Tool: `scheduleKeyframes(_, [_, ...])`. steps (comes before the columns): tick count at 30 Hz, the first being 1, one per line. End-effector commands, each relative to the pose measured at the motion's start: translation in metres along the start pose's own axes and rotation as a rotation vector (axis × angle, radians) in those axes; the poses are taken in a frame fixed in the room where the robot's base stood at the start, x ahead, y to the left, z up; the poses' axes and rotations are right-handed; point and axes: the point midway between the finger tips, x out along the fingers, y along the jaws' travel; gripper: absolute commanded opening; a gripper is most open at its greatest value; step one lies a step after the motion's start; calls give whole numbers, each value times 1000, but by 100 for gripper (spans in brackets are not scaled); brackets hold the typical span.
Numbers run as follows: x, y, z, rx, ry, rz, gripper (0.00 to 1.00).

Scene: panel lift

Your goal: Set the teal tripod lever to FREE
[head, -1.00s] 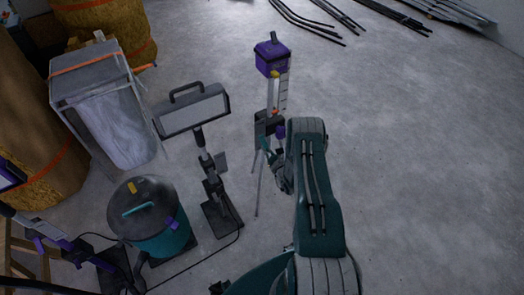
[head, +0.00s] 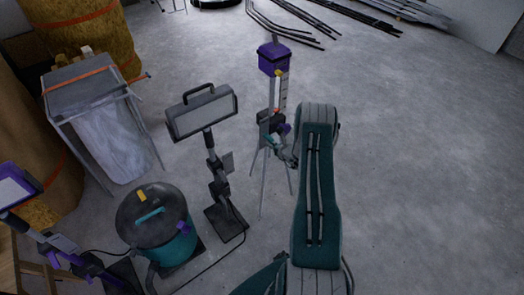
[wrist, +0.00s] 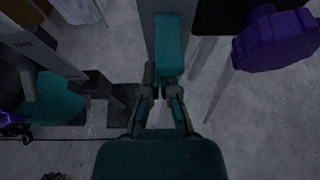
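The tripod (head: 273,105), with a purple top, a scaled mast and thin splayed legs, stands upright in the head view, left of my forearm. In the wrist view a teal lever (wrist: 171,38) hangs against a grey upright part, just beyond my gripper (wrist: 163,78). The fingertips are at the lever's lower end. They lean inward with a narrow gap between them; whether they touch or hold the lever is unclear. A large purple knob (wrist: 275,40) is to the right.
A work lamp (head: 203,112) on a stand and a teal drum vacuum (head: 160,235) with a cable are left of the tripod. A framed waste bag (head: 112,140) and wrapped rolls (head: 85,30) stand farther left. Floor to the right is clear; dark rods (head: 280,28) lie behind.

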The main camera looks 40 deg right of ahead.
Motion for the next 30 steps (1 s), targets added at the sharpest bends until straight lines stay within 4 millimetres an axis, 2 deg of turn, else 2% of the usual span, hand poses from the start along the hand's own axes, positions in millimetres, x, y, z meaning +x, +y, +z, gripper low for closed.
scheduleKeyframes(1, [-1,-5,5,-2,40,-1,0])
scheduleKeyframes(3, [-2,-6,1,5,71,2,0])
scheduleKeyframes(9, [-2,-5,1,5,66,2,0])
scheduleKeyframes(17, [-6,2,13,-5,64,-1,0])
scheduleKeyframes(30, [-8,-3,17,2,65,1,0])
